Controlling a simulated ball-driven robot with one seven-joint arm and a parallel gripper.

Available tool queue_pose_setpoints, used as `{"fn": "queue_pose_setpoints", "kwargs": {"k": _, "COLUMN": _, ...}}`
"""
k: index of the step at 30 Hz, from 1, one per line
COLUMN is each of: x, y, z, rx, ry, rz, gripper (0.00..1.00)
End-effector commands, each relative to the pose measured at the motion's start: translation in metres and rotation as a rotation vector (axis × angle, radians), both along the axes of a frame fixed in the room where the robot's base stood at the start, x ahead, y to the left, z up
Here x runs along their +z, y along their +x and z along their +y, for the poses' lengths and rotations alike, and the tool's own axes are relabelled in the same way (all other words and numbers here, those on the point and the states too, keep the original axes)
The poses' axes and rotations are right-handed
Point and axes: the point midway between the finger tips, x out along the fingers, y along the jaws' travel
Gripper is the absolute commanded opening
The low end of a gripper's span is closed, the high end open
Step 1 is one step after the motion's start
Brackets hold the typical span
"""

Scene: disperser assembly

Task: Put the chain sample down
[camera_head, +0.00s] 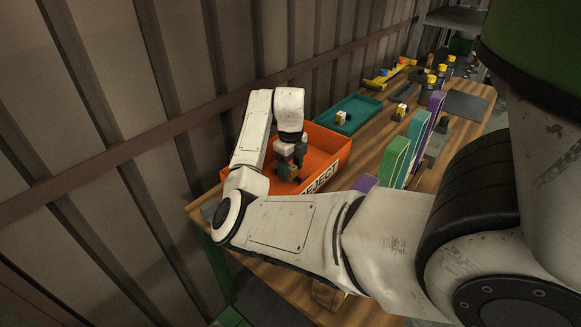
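My gripper (290,168) points down inside the orange bin (331,152) marked REJECT, at the near left end of the wooden table. A small dark piece with a yellowish part shows at the fingertips. I cannot tell whether it is held or lies on the bin floor, or whether it is the chain sample. The finger gap is too small to make out. My arm hides the bin's near left part.
A teal tray (352,108) with a small yellow and white part (342,117) stands behind the bin. Green and purple upright panels (396,160) stand to the right. Several yellow-topped parts (436,72) stand further back. A ribbed wall (200,60) runs close along the table's left side.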

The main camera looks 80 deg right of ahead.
Motion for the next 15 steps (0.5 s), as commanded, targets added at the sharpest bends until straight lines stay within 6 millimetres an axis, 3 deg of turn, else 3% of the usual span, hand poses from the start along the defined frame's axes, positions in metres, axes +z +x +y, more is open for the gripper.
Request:
{"fn": "queue_pose_setpoints", "kwargs": {"k": 8, "x": 0.005, "y": 0.000, "z": 0.000, "rx": -0.001, "ry": -0.002, "rz": -0.001, "gripper": 0.60}}
{"fn": "queue_pose_setpoints", "kwargs": {"k": 15, "x": 0.044, "y": 0.000, "z": -0.001, "rx": -0.002, "ry": -0.005, "rz": -0.002, "gripper": 0.60}}
